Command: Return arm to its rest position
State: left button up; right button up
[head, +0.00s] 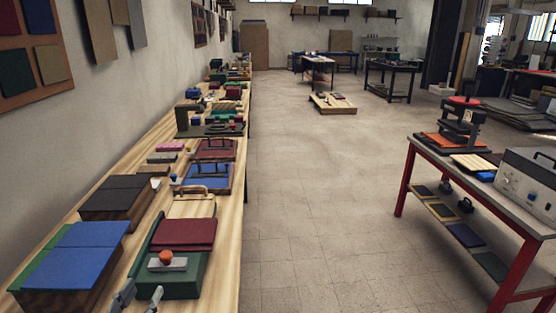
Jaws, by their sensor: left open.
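My left gripper (143,289) shows at the bottom left of the head view. Its two grey fingers are apart with nothing visible between them. It is over the near end of the long wooden bench (227,233), just in front of a green case (185,284). A dark red cover (187,234) and a grey block with an orange knob (167,261) are on this case. My right gripper is out of view.
Blue and green covered boxes (82,247) stand left of the gripper. Cases with handles (207,177) line the bench farther back. A red-legged table (412,172) with a press and a grey machine stands at right. The floor between is open.

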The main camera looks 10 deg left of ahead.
pick_arm(q)
jog(key=s+d+f+g+y, duration=0.1)
jog(key=s+d+f+g, duration=0.65)
jog(key=f, duration=0.35)
jog(key=s+d+f+m+g+h, duration=0.25)
jog(key=s+d+g, duration=0.55)
jog(key=s, duration=0.5)
jog(key=s+f+x, duration=0.1)
jog(key=s+x, duration=0.2)
jog(key=x, duration=0.9)
jog(key=s+x, duration=0.3)
jog(key=x, duration=1)
jog(key=s+a+f+g, duration=0.1)
jog(key=s+a+f, duration=0.2)
jog(key=s+f, duration=1.4)
jog(key=shift+s+f, duration=0.2)
jog(key=shift+f, duration=0.3)
jog(key=shift+m+y, duration=0.25)
